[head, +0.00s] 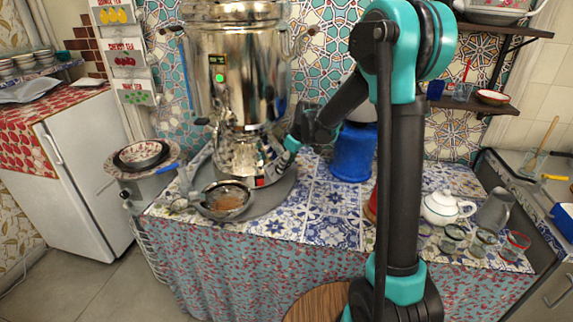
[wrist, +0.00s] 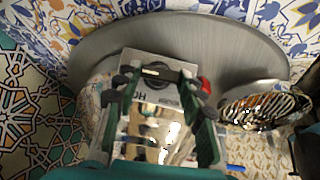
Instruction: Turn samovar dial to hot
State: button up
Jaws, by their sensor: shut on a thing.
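The shiny metal samovar (head: 235,75) stands on the counter at the left of centre in the head view, with a small green light on its body. My gripper (head: 272,158) is at the samovar's base, coming in from the right. In the wrist view, the two fingers of my gripper (wrist: 157,90) flank a light metal panel with some dark lettering, partly hidden. The dark dial (wrist: 154,71) with a pale pointer mark sits on this panel between the fingertips. The fingers are shut on the dial. A red spot shows by the right finger. The dial's exact setting cannot be read.
A round grey tray (head: 280,190) lies under the samovar, with a strainer bowl (head: 226,200) at its front left. A blue container (head: 352,155) stands right of my gripper. A white teapot (head: 442,207), jug and several glasses stand further right. Bare tiles (head: 325,215) lie in front.

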jog(key=n+t, duration=0.1)
jog(key=n, duration=0.1)
jog(key=n+t+h, duration=0.1)
jog(key=n, duration=0.1)
jog(key=shift+s+a+t, duration=0.2)
jog(key=shift+s+t, duration=0.1)
jog(key=n+t, duration=0.1)
jog(key=n, duration=0.1)
jog(key=n+t, duration=0.1)
jog(key=n, duration=0.1)
jog(key=shift+s+f+n+t, duration=0.2)
jog(key=shift+n+t, duration=0.2)
dwell(0.4)
jog(key=o, duration=1.2)
jog(key=shift+c, duration=0.2)
jog(key=v, duration=1.2)
jog(key=shift+s+a, duration=0.1)
